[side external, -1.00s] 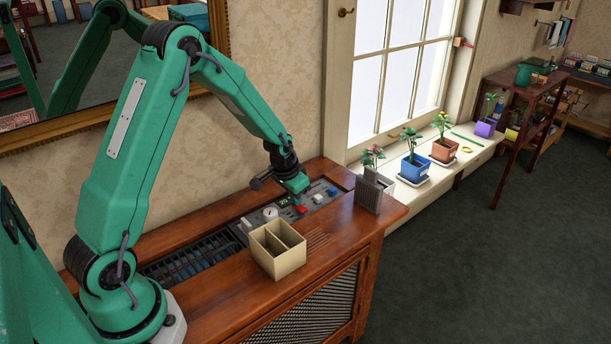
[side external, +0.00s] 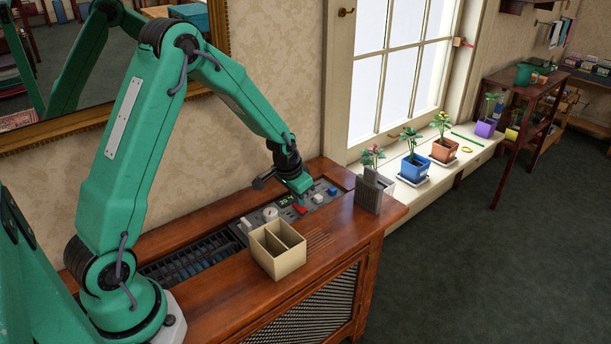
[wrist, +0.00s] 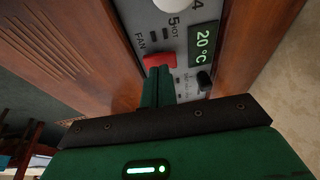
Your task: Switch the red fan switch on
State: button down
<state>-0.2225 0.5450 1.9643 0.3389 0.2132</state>
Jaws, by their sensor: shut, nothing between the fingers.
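The red fan switch (side external: 299,210) sits on the grey control panel set into the wooden cabinet top. In the wrist view the red switch (wrist: 159,60) shows beside the printed word FAN. My gripper (side external: 304,190) is shut and empty, pointing down just above the panel, close to the switch. In the wrist view the shut green fingers (wrist: 158,78) reach to the edge of the red switch and hide part of it. I cannot tell whether they touch it, or which way the switch is tipped.
A beige divided box (side external: 278,258) stands in front, and a grey slotted block (side external: 368,193) stands to the right.

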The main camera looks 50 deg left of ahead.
jog(key=v, duration=1.3)
jog(key=shift+w+r, duration=0.2)
jog(key=shift+w, duration=0.2)
jog(key=shift+d, duration=0.1)
jog(key=shift+w+a+r, duration=0.15)
jog(key=shift+a, duration=0.5)
jog(key=x, duration=0.8)
jog(key=s+x, duration=0.1)
jog(key=x, duration=0.3)
jog(key=shift+w+f, duration=0.15)
jog(key=shift+f, duration=0.35)
jog(key=shift+a+f, duration=0.2)
jog(key=shift+f, duration=0.4)
